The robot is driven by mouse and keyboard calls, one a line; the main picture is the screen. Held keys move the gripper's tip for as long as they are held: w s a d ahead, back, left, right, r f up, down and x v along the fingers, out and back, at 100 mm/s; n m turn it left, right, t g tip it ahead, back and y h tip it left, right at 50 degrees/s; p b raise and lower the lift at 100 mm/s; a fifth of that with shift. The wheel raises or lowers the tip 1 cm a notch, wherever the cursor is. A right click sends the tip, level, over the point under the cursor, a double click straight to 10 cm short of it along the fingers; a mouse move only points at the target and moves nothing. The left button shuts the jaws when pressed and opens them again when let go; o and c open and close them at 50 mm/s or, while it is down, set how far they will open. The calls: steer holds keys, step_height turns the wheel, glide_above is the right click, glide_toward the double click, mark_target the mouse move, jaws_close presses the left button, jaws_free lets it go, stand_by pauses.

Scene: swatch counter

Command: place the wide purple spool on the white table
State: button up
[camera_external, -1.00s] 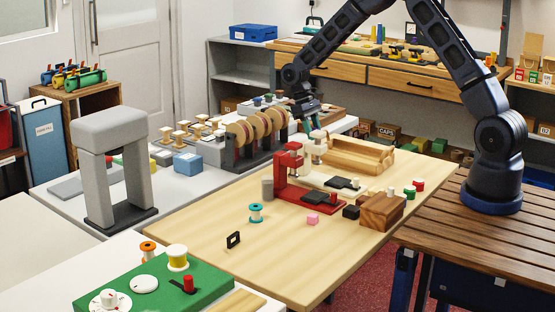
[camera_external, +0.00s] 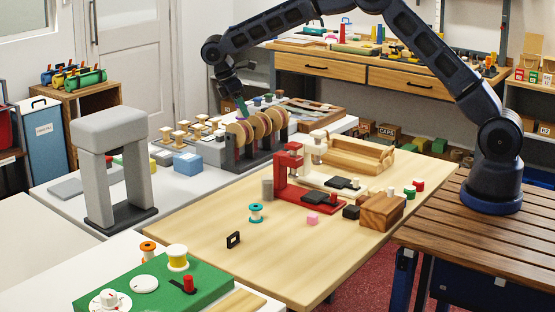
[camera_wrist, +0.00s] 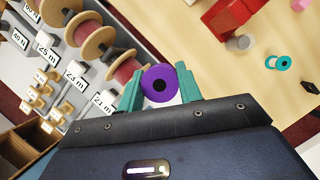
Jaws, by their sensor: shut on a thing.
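In the external view my gripper (camera_external: 242,107) hangs over the left end of the rack of large spools, and the purple spool is too small to make out clearly there. A white table (camera_external: 62,192) lies at the left, under the rack and a grey arch. Another white surface (camera_external: 45,268) is at the front left.
The rack's large wooden-flanged spools (camera_external: 262,124) stand just below my gripper. A grey arch (camera_external: 112,150) stands to the left. A wooden table (camera_external: 200,225) with a red press (camera_external: 290,175) and a teal spool (camera_external: 256,212) lies in front. Small spools and a blue box (camera_external: 187,163) crowd the white table.

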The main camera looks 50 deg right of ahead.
steer(key=a+r+n+t, duration=0.1)
steer(key=a+r+n, duration=0.25)
steer(key=a, duration=0.55)
steer(key=a+r+n+t, duration=0.1)
steer(key=a+r+n, duration=0.2)
steer(key=a+r, duration=0.35)
steer(key=n+t+y, duration=0.4)
steer(key=n+t, duration=0.1)
steer(key=n, duration=1.3)
glide_above(117, 275)
steer(key=s, duration=0.2)
step_height(117, 275, down, 17)
steer(key=shift+w+f, duration=0.2)
steer(key=shift+f, duration=3.65)
steer(key=shift+f, duration=0.1)
steer(key=o, duration=1)
steer(key=shift+o, duration=0.2)
